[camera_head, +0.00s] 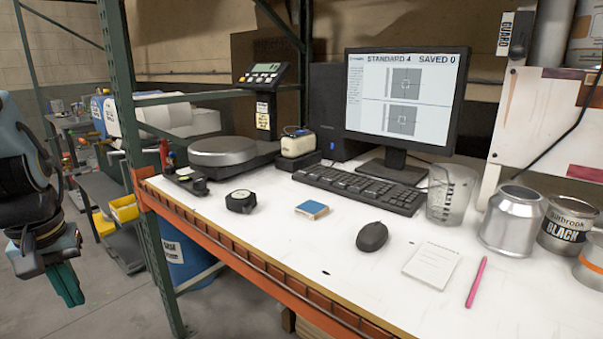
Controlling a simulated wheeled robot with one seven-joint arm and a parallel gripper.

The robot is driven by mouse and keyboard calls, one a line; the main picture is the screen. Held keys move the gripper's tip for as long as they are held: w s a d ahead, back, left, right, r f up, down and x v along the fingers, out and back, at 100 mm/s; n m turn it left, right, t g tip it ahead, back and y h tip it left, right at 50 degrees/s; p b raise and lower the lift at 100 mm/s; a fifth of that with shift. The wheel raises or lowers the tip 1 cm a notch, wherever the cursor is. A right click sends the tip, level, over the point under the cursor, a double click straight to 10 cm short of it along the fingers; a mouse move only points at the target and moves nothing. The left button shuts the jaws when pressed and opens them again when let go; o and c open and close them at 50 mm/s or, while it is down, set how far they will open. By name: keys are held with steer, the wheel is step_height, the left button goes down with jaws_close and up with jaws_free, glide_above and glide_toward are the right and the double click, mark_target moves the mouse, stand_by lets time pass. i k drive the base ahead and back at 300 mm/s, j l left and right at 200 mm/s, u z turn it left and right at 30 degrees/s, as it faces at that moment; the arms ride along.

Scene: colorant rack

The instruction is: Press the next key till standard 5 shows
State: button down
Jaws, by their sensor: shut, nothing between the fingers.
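The monitor (405,98) stands at the back of the bench, and its screen reads "STANDARD 4" and "SAVED 0" above two grey squares. The black keyboard (360,187) lies in front of it. I cannot make out a key marked next, and the key labels are too small to read. My gripper (66,286), with teal fingers, hangs at the far left, off the bench and well apart from the keyboard. It is shut and empty.
A green rack post (131,130) stands between my gripper and the bench (290,258). A mouse (372,236), blue tile (312,209), clear beaker (452,195), scale (222,151), notepad (432,265), pink pen (477,282) and cans (513,220) occupy the top. The front middle is mostly clear.

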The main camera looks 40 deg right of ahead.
mark_target(302, 173)
steer(key=i+j+z, duration=0.15)
steer(key=i+z, duration=0.2)
steer(key=i+j+z, duration=0.75)
steer(key=l, duration=0.1)
